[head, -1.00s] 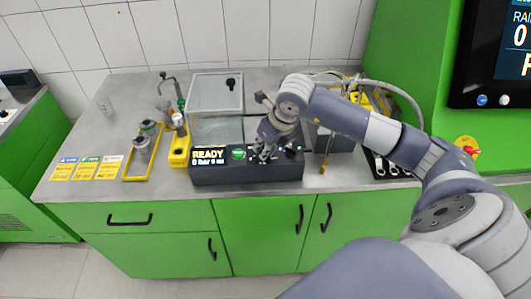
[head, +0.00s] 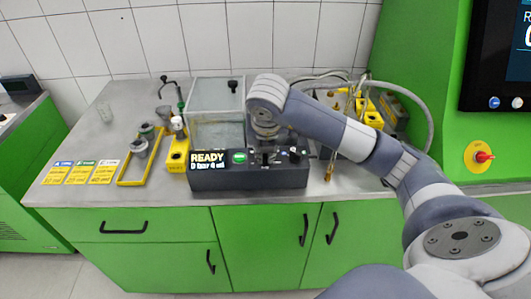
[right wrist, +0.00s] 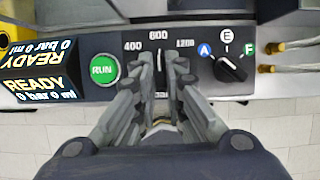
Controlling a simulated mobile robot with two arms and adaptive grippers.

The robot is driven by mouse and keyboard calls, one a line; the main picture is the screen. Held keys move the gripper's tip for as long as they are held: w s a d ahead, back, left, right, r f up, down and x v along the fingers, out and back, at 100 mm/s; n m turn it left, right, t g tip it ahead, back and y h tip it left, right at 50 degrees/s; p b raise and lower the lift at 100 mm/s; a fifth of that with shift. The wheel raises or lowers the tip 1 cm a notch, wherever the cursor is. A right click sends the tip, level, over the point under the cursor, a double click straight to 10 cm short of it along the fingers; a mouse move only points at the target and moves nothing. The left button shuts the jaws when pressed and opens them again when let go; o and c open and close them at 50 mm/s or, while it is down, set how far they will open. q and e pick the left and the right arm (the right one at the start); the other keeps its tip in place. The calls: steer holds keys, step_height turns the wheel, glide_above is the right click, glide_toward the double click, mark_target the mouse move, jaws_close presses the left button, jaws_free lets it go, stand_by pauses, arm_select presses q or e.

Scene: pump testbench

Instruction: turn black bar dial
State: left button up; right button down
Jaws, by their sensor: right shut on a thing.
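In the right wrist view only a narrow strip with a white line shows between my fingers; the rest is hidden. My right gripper (right wrist: 160,72) is shut on this dial from above, one finger at each side. In the head view the right gripper (head: 267,153) is at the box's right half, partly covered by its own wrist. My left gripper is not in view.
A second black knob (right wrist: 231,69) with marks A, E and F is just right of my fingers. The green RUN button (right wrist: 103,69) and READY display (head: 208,163) are left. A glass-like chamber (head: 217,108) stands behind; brass fittings (right wrist: 270,47) are at the right.

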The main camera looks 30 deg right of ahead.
steer(key=shift+w+d+r, duration=0.1)
steer(key=shift+r, duration=0.1)
stand_by(0.3)
steer(key=c, duration=1.7)
jaws_free()
steer(key=shift+o, duration=0.2)
steer(key=shift+f, duration=0.1)
steer(key=v, duration=1.2)
